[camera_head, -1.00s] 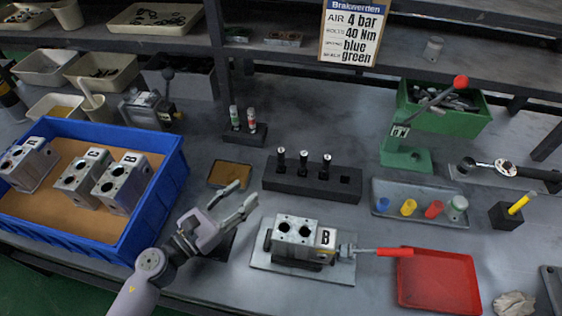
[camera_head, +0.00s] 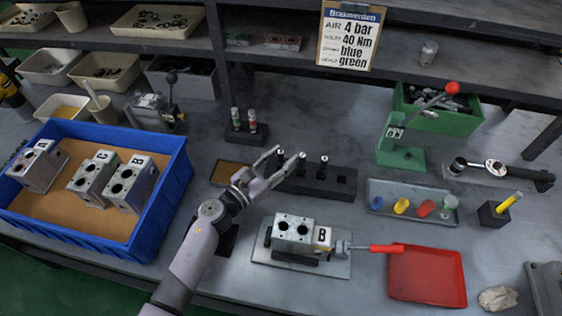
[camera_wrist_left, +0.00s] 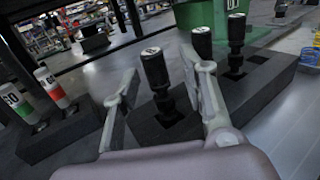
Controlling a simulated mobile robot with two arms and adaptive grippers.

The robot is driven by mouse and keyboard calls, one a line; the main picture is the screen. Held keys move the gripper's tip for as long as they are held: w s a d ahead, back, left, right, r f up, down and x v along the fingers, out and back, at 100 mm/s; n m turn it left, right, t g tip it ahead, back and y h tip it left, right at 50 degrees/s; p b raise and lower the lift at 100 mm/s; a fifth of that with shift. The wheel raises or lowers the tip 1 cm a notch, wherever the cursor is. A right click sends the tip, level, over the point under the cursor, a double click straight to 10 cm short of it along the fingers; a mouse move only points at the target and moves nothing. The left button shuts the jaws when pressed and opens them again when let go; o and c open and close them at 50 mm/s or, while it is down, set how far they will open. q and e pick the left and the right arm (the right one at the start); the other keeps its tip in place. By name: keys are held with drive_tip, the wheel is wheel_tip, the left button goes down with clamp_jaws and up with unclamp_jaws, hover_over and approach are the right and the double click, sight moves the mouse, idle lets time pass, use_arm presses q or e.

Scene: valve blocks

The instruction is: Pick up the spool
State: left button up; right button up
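Black spools with light tops stand upright in a black rack (camera_head: 338,190) in the middle of the bench. The middle spool (camera_head: 302,163) and the right spool (camera_head: 323,168) show clearly in the head view. My left gripper (camera_head: 286,156) is open at the rack's left end. In the left wrist view its fingers (camera_wrist_left: 163,88) stand apart on either side of the nearest spool (camera_wrist_left: 155,72). I cannot tell whether either finger touches it. Two more spools (camera_wrist_left: 203,45) (camera_wrist_left: 236,42) stand behind, in line. My right gripper is not in view.
A valve block (camera_head: 293,230) marked B sits on a plate in front of the rack. Two tubes in a small stand (camera_head: 246,134) are at left. A blue crate (camera_head: 165,203) holds more blocks. A green press (camera_head: 400,155) and small-parts tray (camera_head: 380,204) are at right.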

use_arm(q)
drive_tip(key=shift+c, duration=0.2)
clamp_jaws()
idle(0.3)
